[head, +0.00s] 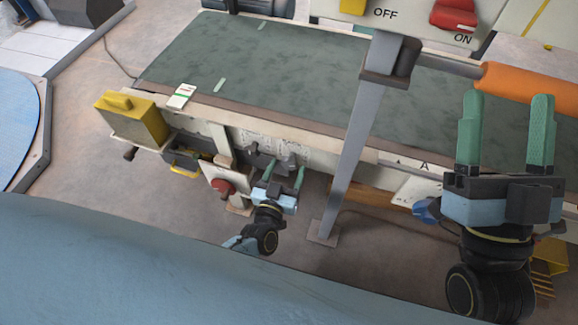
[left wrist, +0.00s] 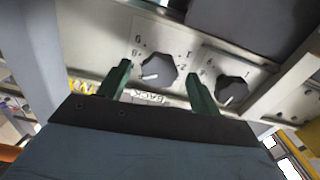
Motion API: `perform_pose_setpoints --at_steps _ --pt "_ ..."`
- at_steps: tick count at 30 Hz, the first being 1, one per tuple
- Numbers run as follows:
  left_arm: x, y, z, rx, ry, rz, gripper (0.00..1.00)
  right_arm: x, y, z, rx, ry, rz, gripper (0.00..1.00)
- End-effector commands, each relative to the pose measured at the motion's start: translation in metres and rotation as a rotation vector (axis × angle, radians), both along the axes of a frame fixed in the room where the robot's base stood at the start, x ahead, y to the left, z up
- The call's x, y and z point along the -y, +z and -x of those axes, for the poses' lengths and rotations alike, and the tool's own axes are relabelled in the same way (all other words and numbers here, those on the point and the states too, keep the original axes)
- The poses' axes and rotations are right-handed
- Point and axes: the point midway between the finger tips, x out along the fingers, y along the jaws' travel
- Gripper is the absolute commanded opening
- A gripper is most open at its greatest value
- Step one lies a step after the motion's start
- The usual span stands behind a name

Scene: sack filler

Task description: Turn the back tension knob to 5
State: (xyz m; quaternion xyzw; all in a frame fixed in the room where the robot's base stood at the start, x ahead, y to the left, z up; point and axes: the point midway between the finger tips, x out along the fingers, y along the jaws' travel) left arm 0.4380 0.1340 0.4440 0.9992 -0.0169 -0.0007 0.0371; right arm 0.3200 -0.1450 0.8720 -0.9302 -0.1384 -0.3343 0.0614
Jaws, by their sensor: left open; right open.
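In the left wrist view, a dark grey back tension knob (left wrist: 158,70) sits on a pale dial plate with numbers around it, beside a label reading BACK (left wrist: 149,98). A white mark on the knob points to the lower left of that picture; the number it meets is not clear. A second dark knob (left wrist: 231,90) is to its right. My left gripper (head: 286,174) is open in front of the machine's front panel, its fingers on either side of the BACK knob in the wrist view, with no clear contact. My right gripper (head: 507,105) is open and empty at the right.
A grey post (head: 352,135) stands to the right of my left gripper. A red knob (head: 222,187) and a yellow box (head: 133,117) are to its left. The green belt (head: 300,70) runs behind the panel. An orange roller (head: 528,86) is near my right gripper.

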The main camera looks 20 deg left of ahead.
Motion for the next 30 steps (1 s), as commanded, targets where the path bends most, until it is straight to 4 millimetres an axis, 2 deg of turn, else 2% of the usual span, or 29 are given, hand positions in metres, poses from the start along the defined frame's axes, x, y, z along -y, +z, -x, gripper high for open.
perform_pose_setpoints --at_steps 1,6,17,20,27,30 --pt "0.000 -0.001 -0.008 0.003 0.000 -0.001 0.64 0.001 -0.001 0.003 0.032 0.000 -0.009 0.64" --pt "0.001 -0.001 -0.022 0.001 0.000 0.000 0.64 0.003 0.005 0.010 0.106 -0.001 -0.032 0.64" --pt "0.001 0.000 -0.026 0.000 0.000 0.000 0.64 0.003 0.007 0.013 0.131 -0.001 -0.039 0.64" --pt "0.001 0.000 -0.026 0.000 0.000 0.000 0.54 0.003 0.007 0.012 0.130 -0.001 -0.039 0.64" --pt "0.001 0.000 -0.026 0.000 0.000 0.000 0.22 0.003 0.007 0.012 0.129 -0.001 -0.039 0.64" --pt "0.001 0.000 -0.026 0.000 0.000 0.001 0.20 0.003 0.007 0.012 0.128 -0.001 -0.039 0.64"
